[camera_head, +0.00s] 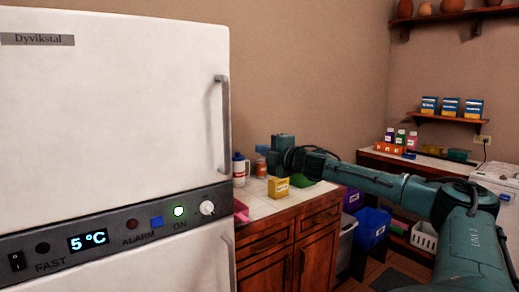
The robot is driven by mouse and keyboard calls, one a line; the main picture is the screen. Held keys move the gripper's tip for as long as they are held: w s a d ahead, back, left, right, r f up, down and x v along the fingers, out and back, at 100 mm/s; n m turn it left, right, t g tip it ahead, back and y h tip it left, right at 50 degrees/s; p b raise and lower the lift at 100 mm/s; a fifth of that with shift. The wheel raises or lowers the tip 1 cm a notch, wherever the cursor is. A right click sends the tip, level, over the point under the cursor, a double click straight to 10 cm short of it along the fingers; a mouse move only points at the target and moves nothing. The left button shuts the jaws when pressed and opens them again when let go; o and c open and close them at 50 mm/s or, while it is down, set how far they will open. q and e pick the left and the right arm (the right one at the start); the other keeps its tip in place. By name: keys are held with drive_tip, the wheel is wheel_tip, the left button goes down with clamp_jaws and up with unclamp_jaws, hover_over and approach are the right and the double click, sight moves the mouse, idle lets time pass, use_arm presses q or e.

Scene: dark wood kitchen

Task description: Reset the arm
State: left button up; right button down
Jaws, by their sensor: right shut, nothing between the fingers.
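My right arm comes in from the lower right and stretches left over the wooden counter (262,207). My right gripper (282,143) is at the end of it, small in the picture, above the back part of the counter. It is shut with nothing visible in it. A yellow box (278,188) stands on the counter below the gripper, apart from it. My left gripper is not in view.
A white fridge (110,110) with a lit panel fills the left side. A white-and-blue bottle (239,168) stands on the counter beside the fridge. Blue bin (371,228) and white basket (424,237) are at the right. Boxes sit on a wall shelf (448,118).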

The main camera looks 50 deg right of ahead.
drive_tip(key=shift+s+d+f, duration=0.1)
drive_tip(key=shift+s+d, duration=0.1)
drive_tip(key=shift+a, duration=0.1)
drive_tip(key=w+a+f+y, duration=0.1)
drive_tip(key=a+f, duration=0.2)
drive_tip(key=f, duration=0.2)
drive_tip(key=w+a+f+g+y, duration=0.1)
drive_tip(key=a+f, duration=0.3)
drive_tip(key=f, duration=0.2)
drive_tip(key=a+f+g+y, duration=0.1)
drive_tip(key=a+f, duration=0.3)
drive_tip(key=f, duration=0.2)
drive_tip(key=shift+w+m, duration=0.4)
drive_tip(key=s+a+f+m+g+y, duration=0.25)
drive_tip(key=s+a+f, duration=0.45)
drive_tip(key=a+f, duration=0.55)
drive_tip(key=s+a+f+m+g+y, duration=0.1)
drive_tip(key=s+a+f+m, duration=0.35)
drive_tip(key=a+f, duration=0.8)
drive_tip(key=s+a+f+m+g, duration=0.1)
drive_tip(key=s+a+f+m, duration=0.1)
drive_tip(key=s+a, duration=0.3)
drive_tip(key=s+a+f+m+g, duration=0.1)
drive_tip(key=s+a+f+m, duration=0.1)
drive_tip(key=s+a, duration=0.4)
drive_tip(key=s+m, duration=0.1)
drive_tip(key=s, duration=0.4)
drive_tip(key=shift+m, duration=0.3)
drive_tip(key=shift+f+h, duration=0.15)
drive_tip(key=shift+h, duration=0.1)
